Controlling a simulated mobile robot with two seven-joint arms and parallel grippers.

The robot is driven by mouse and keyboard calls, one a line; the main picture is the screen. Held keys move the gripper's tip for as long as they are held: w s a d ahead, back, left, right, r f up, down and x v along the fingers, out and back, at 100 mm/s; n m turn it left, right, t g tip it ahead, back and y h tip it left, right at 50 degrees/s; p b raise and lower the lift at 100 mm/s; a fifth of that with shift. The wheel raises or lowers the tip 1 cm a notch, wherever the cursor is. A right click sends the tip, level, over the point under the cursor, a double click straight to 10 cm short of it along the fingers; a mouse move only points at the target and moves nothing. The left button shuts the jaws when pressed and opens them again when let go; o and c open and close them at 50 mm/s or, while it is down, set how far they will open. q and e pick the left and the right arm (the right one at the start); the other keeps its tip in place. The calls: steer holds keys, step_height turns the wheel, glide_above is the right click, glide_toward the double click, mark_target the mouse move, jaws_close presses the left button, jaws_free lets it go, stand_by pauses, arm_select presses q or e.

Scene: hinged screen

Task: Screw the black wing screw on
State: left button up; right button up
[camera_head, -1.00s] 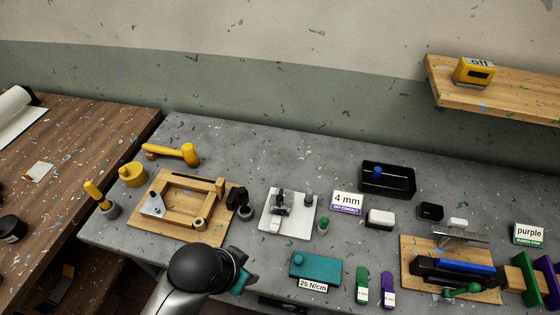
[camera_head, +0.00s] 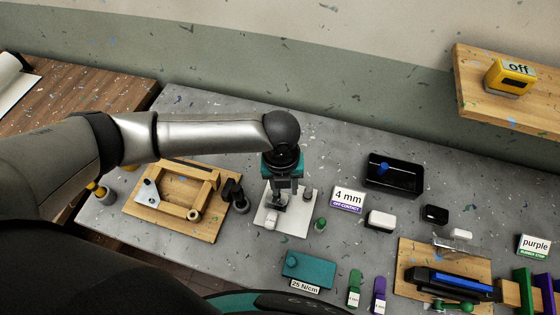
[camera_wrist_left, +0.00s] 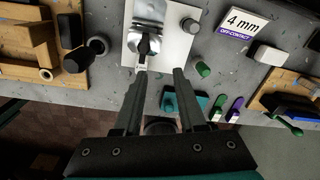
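A dark, wing-shaped part, which looks like the black wing screw (camera_head: 279,204), is at a small metal fitting on a white plate (camera_head: 297,223). In the left wrist view the black part (camera_wrist_left: 148,46) shows at the end of the shiny metal piece (camera_wrist_left: 148,14), over the white plate (camera_wrist_left: 172,50). I cannot tell how it is seated. My left gripper (camera_head: 282,188) points down above the plate. In the left wrist view its two fingers (camera_wrist_left: 160,74) stand apart with nothing between them, the black part just beyond the tips. My right gripper is not in view.
A grey cylinder (camera_wrist_left: 190,25) stands on the plate's right side. A wooden frame fixture (camera_head: 150,212) and black upright pieces (camera_head: 232,190) are to the left. A green-topped piece (camera_head: 320,225), a 4 mm sign (camera_head: 348,199) and a teal box (camera_head: 308,267) are close by.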

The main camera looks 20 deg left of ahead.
arm_select(q)
steer(key=shift+w+a+m+y, duration=0.15)
steer(key=shift+w+a+m, duration=0.1)
steer(key=shift+w+a, duration=0.25)
steer(key=shift+w+a+m+y, duration=0.15)
steer(key=shift+w+a+m, duration=0.1)
steer(key=shift+a, duration=0.4)
steer(key=shift+a+f, duration=0.1)
steer(key=shift+f, duration=0.05)
step_height(320, 180, down, 7)
steer(key=b, duration=0.7)
steer(key=shift+r, duration=0.3)
steer(key=shift+c, duration=0.6)
steer(key=shift+p, duration=0.3)
jaws_close()
